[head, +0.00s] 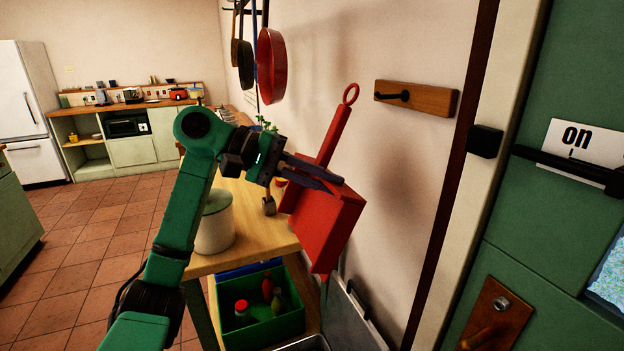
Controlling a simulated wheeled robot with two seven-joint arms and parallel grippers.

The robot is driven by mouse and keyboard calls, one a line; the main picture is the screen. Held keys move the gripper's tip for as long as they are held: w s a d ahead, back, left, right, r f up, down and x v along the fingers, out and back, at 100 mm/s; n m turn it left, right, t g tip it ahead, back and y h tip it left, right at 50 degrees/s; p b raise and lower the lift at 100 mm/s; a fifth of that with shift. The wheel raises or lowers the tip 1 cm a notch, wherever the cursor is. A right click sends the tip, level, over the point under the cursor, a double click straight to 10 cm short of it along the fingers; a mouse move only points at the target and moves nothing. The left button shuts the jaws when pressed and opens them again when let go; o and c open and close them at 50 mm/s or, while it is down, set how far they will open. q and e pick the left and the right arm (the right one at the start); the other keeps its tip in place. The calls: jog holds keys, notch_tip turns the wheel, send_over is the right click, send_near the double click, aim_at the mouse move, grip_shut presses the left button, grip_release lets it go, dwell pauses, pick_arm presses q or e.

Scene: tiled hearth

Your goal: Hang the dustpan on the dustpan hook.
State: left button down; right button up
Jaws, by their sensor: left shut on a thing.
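The red dustpan (330,222) is in the air in front of the wall, to the right of the wooden table. Its handle points up and ends in a ring. My left gripper (322,180) is shut on the dustpan near where the handle meets the pan. The dustpan hook (393,96) is a dark peg on a wooden board (430,98) fixed to the wall. The ring is left of the hook in the picture and apart from it. My right gripper is not in view.
A wooden table (262,240) with a lidded pot (215,225) stands below my left arm. A green crate (285,325) holding bottles sits under it. Pans, one of them red (271,65), hang on the wall at upper left. A green door (540,250) is at right.

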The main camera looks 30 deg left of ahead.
pick_arm(q)
jog(key=shift+w+d+r, duration=0.1)
jog(key=shift+w+d, duration=0.05)
jog(key=shift+p, duration=0.35)
jog(key=shift+w+d, duration=0.15)
jog(key=shift+w, duration=0.15)
jog(key=w+d+f+p, duration=0.1)
jog(key=w+d+p, duration=0.1)
jog(key=w+d, duration=0.2)
jog(key=shift+w+f, duration=0.15)
jog(key=shift+w, duration=0.85)
jog(key=c, duration=0.9)
grip_release()
